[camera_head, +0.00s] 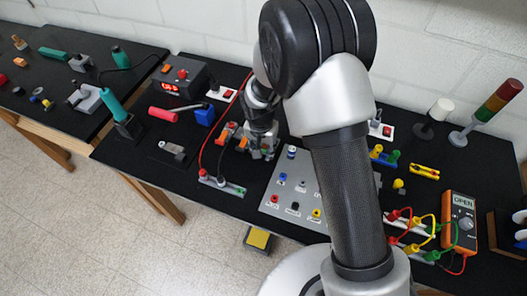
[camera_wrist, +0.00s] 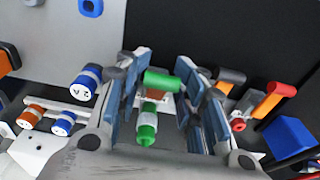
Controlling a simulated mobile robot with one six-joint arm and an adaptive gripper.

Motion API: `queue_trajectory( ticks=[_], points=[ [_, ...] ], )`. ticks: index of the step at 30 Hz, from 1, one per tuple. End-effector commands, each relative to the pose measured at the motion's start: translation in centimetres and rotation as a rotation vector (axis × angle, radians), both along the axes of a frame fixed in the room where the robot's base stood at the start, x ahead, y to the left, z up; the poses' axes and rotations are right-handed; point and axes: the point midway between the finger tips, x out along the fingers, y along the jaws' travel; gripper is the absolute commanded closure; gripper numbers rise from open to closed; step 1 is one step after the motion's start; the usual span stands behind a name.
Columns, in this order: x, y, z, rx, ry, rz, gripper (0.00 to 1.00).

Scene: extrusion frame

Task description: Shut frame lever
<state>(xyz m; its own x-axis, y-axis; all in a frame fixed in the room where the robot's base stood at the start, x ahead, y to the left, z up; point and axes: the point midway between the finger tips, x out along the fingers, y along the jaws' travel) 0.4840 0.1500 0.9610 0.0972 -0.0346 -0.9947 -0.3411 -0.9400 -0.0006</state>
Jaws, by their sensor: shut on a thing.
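A green lever (camera_wrist: 162,82) sits between the fingers of my gripper (camera_wrist: 160,70) in the wrist view, with a green-and-white knob (camera_wrist: 147,128) just below it. The fingers stand close on either side and are shut on the lever; the exact contact is hard to see. An orange lever (camera_wrist: 267,100) stands to the right of the gripper. In the head view my gripper (camera_head: 263,143) is down at the small grey fixture in the middle of the table, beside orange levers (camera_head: 228,132). My arm and gripper hide the green lever there.
Blue-banded knobs (camera_wrist: 84,82) lie left of the fingers. A grey panel with coloured sockets (camera_head: 283,203) is in front of the fixture. A red cable passes left of the gripper. A blue block (camera_head: 204,115) and red-handled tool (camera_head: 165,114) lie further left.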

Motion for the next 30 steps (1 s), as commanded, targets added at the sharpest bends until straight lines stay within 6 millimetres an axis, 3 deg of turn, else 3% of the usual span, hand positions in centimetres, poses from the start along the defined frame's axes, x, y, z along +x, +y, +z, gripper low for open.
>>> queue_trajectory(
  ticks=[10,30],
  points=[
    [-0.2,0.4,-1.6,-0.059,-0.181,0.006,0.90],
    [-0.5,0.3,-1.7,-0.139,-0.388,0.001,0.91]
  ],
)
